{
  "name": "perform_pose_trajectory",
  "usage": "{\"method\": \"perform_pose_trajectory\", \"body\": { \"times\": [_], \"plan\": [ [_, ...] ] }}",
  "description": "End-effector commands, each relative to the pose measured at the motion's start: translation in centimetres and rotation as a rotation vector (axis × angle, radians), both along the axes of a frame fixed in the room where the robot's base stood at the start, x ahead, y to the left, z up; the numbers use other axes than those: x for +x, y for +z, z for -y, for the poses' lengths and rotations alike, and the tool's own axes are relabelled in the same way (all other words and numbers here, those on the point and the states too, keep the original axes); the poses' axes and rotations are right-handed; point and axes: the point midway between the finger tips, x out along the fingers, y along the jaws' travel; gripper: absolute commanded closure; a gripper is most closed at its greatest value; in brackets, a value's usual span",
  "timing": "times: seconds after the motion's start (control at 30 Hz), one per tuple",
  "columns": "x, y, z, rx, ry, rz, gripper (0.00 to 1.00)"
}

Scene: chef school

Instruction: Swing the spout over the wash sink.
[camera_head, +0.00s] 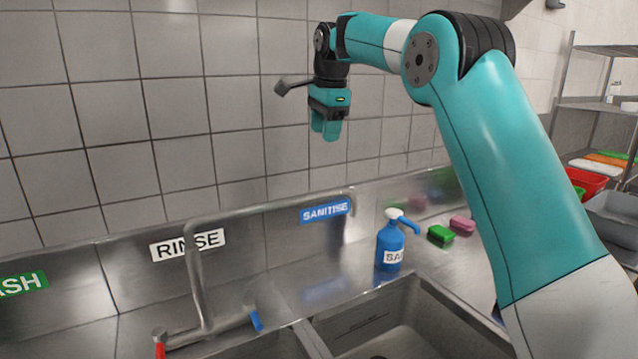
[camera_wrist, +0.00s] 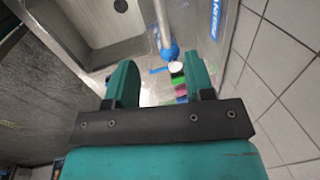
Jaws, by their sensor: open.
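The spout (camera_head: 270,209) is a grey metal pipe. It rises from the tap body (camera_head: 208,328), bends, and runs right to a downturned end near the SANITISE label. A grey pipe, likely the spout, shows in the wrist view (camera_wrist: 161,25). The wash sink's basin is not in the head view; only part of its green label (camera_head: 24,284) shows at the far left. My gripper (camera_head: 325,130) is raised, fingers down, and appears higher than the spout, near its right end. In the wrist view its fingers (camera_wrist: 163,82) are apart with nothing held between them.
The tap has red (camera_head: 160,350) and blue (camera_head: 256,320) handles. A sink basin (camera_head: 400,325) lies in front. A tiled wall (camera_head: 170,100) stands behind.

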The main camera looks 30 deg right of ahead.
Motion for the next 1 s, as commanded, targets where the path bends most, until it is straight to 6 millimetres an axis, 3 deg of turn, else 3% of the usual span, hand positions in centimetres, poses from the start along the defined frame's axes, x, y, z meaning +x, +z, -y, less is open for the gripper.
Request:
{"method": "perform_pose_trajectory", "body": {
  "times": [0.63,0.8,1.0],
  "plan": [
    [2.5,-13.1,0.0,-0.001,0.005,-0.004,0.52],
    [3.0,-15.4,0.0,-0.001,0.006,-0.002,0.52],
    [3.1,-16.4,0.0,-0.001,0.006,0.000,0.52]
  ]
}}
